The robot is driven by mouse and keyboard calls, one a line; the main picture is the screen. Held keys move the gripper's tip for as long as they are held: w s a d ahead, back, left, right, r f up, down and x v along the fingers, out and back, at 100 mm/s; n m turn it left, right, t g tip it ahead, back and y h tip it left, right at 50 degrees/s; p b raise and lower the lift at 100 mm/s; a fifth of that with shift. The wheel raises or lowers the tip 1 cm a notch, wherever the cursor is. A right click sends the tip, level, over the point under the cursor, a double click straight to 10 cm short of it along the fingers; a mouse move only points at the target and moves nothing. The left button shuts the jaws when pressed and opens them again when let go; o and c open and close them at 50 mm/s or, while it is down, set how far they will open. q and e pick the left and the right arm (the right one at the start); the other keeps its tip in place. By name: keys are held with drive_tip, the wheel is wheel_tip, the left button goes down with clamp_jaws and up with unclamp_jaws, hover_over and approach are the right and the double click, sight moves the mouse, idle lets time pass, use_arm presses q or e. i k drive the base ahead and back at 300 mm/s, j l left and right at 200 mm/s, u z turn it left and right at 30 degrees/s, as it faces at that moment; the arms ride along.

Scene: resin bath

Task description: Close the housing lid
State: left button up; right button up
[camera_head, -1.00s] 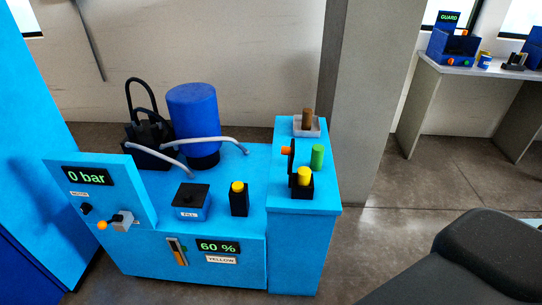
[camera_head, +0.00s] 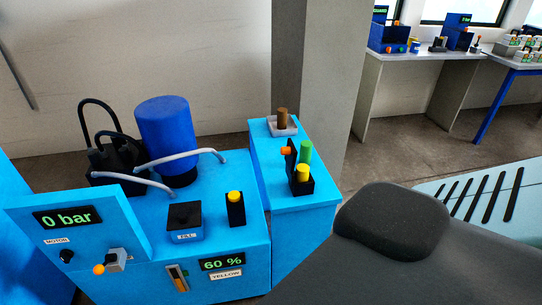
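Neither of my grippers is in view. No part can be surely told as the housing lid. A dark blue cylinder (camera_head: 166,135) stands upright on the light blue machine (camera_head: 232,273), next to a black pump-like unit (camera_head: 113,158) with hoses. A small black-topped box marked FILL (camera_head: 185,221) sits at the front of the machine top, and its top looks shut. The display panel (camera_head: 88,238) reads 0 bar, and the front display (camera_head: 222,263) reads 60 %.
A pillar (camera_head: 309,80) stands behind. A pale blue slotted surface (camera_head: 485,201) is at right. Benches (camera_head: 420,52) stand behind open floor.

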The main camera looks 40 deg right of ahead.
sight(290, 151)
drive_tip(key=z, duration=1.55)
drive_tip(key=j, duration=0.1)
